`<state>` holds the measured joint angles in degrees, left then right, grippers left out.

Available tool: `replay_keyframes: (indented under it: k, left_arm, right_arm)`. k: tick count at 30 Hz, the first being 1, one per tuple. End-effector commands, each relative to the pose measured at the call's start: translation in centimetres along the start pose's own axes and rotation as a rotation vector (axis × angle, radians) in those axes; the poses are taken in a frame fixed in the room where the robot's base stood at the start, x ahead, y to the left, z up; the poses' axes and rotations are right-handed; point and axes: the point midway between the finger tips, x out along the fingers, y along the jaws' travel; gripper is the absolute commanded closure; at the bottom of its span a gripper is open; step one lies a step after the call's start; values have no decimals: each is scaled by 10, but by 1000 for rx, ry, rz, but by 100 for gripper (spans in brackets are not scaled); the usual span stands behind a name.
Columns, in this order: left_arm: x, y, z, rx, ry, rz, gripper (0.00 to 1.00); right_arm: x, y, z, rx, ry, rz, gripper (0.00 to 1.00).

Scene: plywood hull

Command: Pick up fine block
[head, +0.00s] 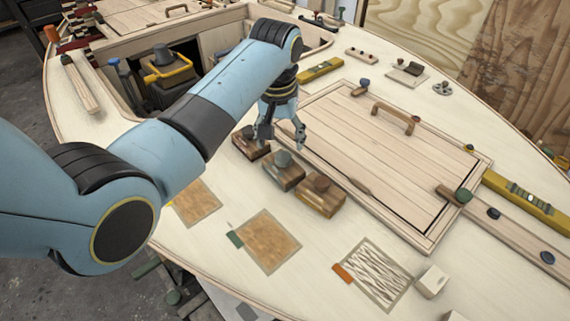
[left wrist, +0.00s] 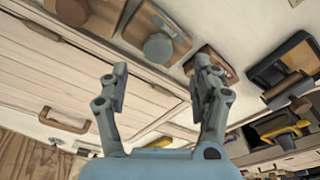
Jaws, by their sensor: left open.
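Three wooden sanding blocks stand in a row on the pale deck beside the hatch. The far block (head: 250,143) is dark brown, the middle block (head: 284,170) has a grey round knob, and the near block (head: 322,197) has a brown knob and a yellowish lower edge. I cannot tell which is the fine one. My left gripper (head: 281,138) is open and empty, pointing down above the far and middle blocks. In the left wrist view its spread fingers (left wrist: 160,72) have the middle block (left wrist: 160,38) and far block (left wrist: 210,63) beyond them. My right gripper is out of view.
The plank hatch (head: 385,150) with a wooden handle (head: 394,117) lies right of the blocks. An open hold with a yellow-handled box (head: 168,75) is at the left. Tan abrasive patches (head: 268,242) and a striped patch (head: 378,272) lie in front. A yellow level (head: 525,203) lies right.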

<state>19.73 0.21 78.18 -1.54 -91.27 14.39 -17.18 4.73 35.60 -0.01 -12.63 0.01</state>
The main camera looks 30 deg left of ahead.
Motion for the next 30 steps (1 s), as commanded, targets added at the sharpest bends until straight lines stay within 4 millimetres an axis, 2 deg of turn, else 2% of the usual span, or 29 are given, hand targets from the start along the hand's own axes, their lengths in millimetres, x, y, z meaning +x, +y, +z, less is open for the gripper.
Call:
replay_keyframes:
  k: [3, 5, 15, 23, 26, 30]
  left_arm:
    - [13, 0, -1, 0, 2, 1, 36]
    - [17, 0, -1, 0, 2, 1, 36]
    - [63, 2, 2, 0, 1, 0, 36]
    - [68, 2, 1, 0, 4, 1, 36]
    - [68, 2, 1, 0, 4, 1, 45]
    - [68, 2, 2, 1, 4, 1, 63]
  right_arm:
    - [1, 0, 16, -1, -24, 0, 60]
    - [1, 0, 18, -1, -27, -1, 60]
    - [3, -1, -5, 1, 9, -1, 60]
    - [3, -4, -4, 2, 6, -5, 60]
    - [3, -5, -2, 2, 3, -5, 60]
    - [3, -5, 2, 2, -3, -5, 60]
